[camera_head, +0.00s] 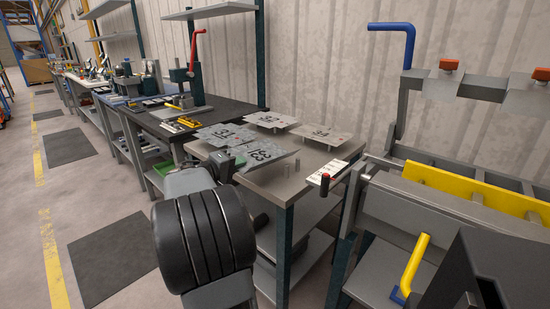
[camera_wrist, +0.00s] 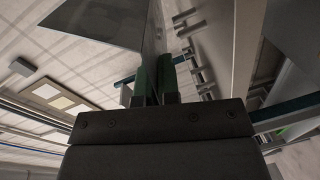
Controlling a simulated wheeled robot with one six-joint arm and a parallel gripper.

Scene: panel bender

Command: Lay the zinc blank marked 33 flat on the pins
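A grey zinc blank (camera_head: 262,154) with large dark markings is held level above the near left part of the bench top. Its marking is seen turned and I cannot read it surely as 33. My gripper (camera_head: 236,163) is at its left edge; in the wrist view the dark green fingers (camera_wrist: 154,82) are closed on the thin sheet (camera_wrist: 105,20). Short upright pins (camera_head: 291,173) stand on the bench top below the blank's right side; the blank looks apart from them. Other marked blanks, one behind left (camera_head: 221,132), one at the back (camera_head: 270,120) and one at right (camera_head: 322,135), are on or above the bench.
The bending machine with a yellow bar (camera_head: 470,194) stands close on the right. A dark workbench (camera_head: 165,118) stands behind left.

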